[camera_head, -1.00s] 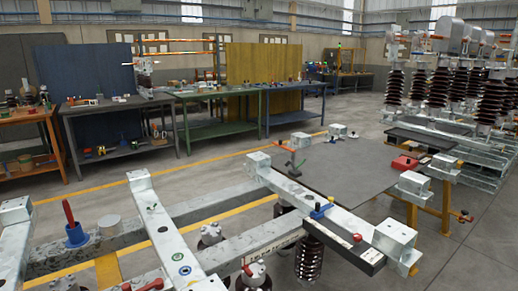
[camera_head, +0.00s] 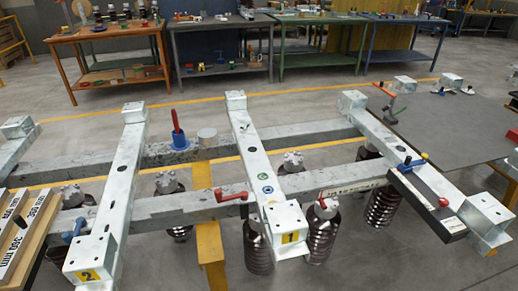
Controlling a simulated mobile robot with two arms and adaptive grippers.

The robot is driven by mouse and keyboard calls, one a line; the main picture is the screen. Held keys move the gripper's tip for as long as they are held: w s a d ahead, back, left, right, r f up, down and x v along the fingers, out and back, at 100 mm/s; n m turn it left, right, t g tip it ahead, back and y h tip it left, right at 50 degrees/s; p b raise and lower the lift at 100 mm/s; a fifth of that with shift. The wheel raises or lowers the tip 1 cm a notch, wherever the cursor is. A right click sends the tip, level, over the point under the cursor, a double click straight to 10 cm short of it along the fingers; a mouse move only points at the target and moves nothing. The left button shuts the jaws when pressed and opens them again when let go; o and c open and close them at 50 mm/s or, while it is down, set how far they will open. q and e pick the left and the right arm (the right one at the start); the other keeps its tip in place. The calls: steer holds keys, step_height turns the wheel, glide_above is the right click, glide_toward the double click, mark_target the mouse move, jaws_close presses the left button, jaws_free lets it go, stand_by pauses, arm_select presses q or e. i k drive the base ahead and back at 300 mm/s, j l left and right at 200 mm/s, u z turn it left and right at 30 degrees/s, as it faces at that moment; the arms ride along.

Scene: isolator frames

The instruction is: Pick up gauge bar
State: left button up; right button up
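Several white bars (camera_head: 25,228) with black millimetre lettering lie side by side on a wooden board at the lower left edge; they look like gauge bars. They are cut off by the picture's edge, and which one is meant I cannot tell. A dark bar (camera_head: 420,203) with a pale end lies along the right-hand cross beam; whether it is a gauge bar is unclear. Neither of my grippers is in view.
Galvanised steel beams (camera_head: 165,207) form a frame across the middle, with brown ribbed insulators (camera_head: 257,247) below. A red-handled tool stands in a blue holder (camera_head: 180,142). A grey table (camera_head: 455,125) is at right; workbenches (camera_head: 215,48) line the back.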

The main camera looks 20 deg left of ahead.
mark_target(8, 267)
steer(key=u, duration=2.45)
steer(key=i+j+z, duration=0.25)
steer(key=i+j, duration=0.2)
steer(key=j, duration=0.3)
